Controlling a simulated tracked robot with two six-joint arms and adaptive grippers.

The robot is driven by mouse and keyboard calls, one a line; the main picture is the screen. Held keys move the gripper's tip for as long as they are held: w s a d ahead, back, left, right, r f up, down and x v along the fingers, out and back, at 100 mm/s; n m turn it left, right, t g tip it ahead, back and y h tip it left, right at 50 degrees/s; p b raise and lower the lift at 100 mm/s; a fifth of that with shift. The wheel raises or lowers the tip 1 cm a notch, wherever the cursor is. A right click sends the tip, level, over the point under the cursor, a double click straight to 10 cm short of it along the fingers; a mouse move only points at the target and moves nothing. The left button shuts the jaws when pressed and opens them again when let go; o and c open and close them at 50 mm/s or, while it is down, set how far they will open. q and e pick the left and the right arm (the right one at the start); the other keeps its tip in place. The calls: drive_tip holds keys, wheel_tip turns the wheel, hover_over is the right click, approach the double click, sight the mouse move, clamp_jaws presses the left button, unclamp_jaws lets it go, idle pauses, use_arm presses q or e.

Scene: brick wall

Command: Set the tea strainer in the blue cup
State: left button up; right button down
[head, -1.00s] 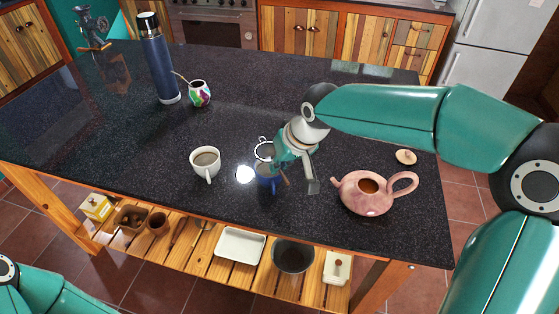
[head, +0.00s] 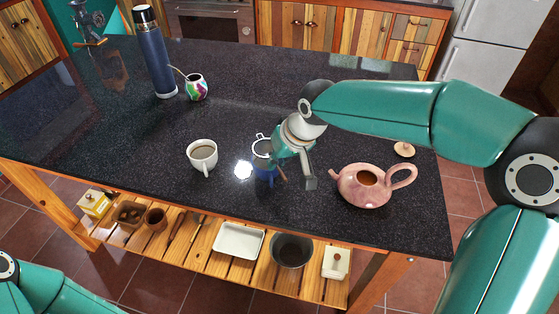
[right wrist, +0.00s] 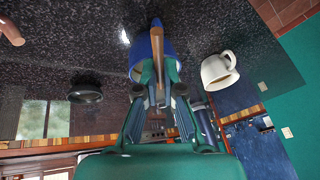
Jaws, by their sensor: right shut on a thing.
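The blue cup (head: 264,173) stands on the dark counter, partly hidden by my right gripper in the head view. It also shows behind the fingers in the right wrist view (right wrist: 139,54). The tea strainer (head: 262,147) has a round mesh bowl with a thin metal loop, at the cup's mouth. I cannot tell whether it rests on the rim. My right gripper (head: 282,172) is shut on the strainer's brown handle (right wrist: 156,32), close beside the cup. My left gripper is out of view; only part of its arm shows at lower left.
A white cup (head: 203,156) stands left of the blue cup. A pink teapot (head: 366,190) stands to the right, its lid (head: 404,150) lying behind it. A blue flask (head: 157,60) and a colourful gourd (head: 196,87) stand further back. The middle back of the counter is clear.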

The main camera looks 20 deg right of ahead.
drive_tip(key=shift+f+b, duration=0.45)
drive_tip(key=shift+b, duration=0.3)
idle(2.1)
drive_tip(key=shift+f, duration=0.15)
idle(0.3)
drive_tip(key=shift+f+b, duration=0.45)
drive_tip(key=shift+b, duration=0.1)
drive_tip(key=shift+f, duration=0.2)
idle(0.8)
drive_tip(key=shift+f+b, duration=0.25)
drive_tip(key=shift+b, duration=0.2)
drive_tip(key=shift+f, duration=0.1)
drive_tip(key=shift+w+f, duration=0.1)
drive_tip(key=shift+w, duration=0.1)
idle(1.0)
drive_tip(key=c, duration=1.2)
unclamp_jaws()
drive_tip(key=shift+d, duration=0.1)
